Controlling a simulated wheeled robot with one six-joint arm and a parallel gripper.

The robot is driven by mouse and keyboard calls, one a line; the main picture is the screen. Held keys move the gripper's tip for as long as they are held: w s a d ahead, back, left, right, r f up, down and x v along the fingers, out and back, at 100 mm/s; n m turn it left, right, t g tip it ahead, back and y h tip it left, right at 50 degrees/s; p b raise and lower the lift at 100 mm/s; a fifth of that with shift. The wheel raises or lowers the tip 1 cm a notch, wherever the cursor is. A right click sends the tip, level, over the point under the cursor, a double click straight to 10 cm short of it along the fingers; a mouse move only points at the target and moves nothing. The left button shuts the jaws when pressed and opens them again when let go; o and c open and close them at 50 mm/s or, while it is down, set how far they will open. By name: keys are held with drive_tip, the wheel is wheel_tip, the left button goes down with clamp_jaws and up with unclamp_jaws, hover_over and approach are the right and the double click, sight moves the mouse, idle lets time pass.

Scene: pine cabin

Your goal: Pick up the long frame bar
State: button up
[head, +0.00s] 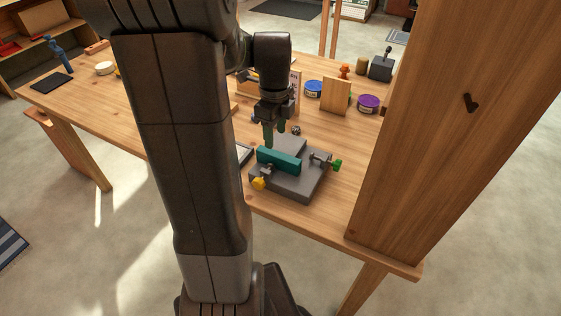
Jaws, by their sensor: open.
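A teal bar (279,160) lies on a grey fixture (308,184) near the table's front edge. It is the only long bar I can make out, but I cannot be sure that it is the long frame bar. My gripper (274,135) points down just above and behind the teal bar. Its dark green fingers are apart, with nothing seen between them. I cannot tell whether a fingertip touches the bar or the fixture. My arm hides part of the table to the left.
The fixture has a yellow knob (259,183) in front and a green knob (337,164) at right. Behind stand a wooden block (335,96), a blue tin (313,89), a purple tin (368,103) and a dark box (381,68). A tall wooden panel (455,130) bounds the right.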

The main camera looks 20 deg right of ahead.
sight(278, 154)
drive_tip(key=f, duration=0.7)
drive_tip(key=shift+s+d+f, duration=0.1)
drive_tip(key=shift+d, duration=0.3)
clamp_jaws()
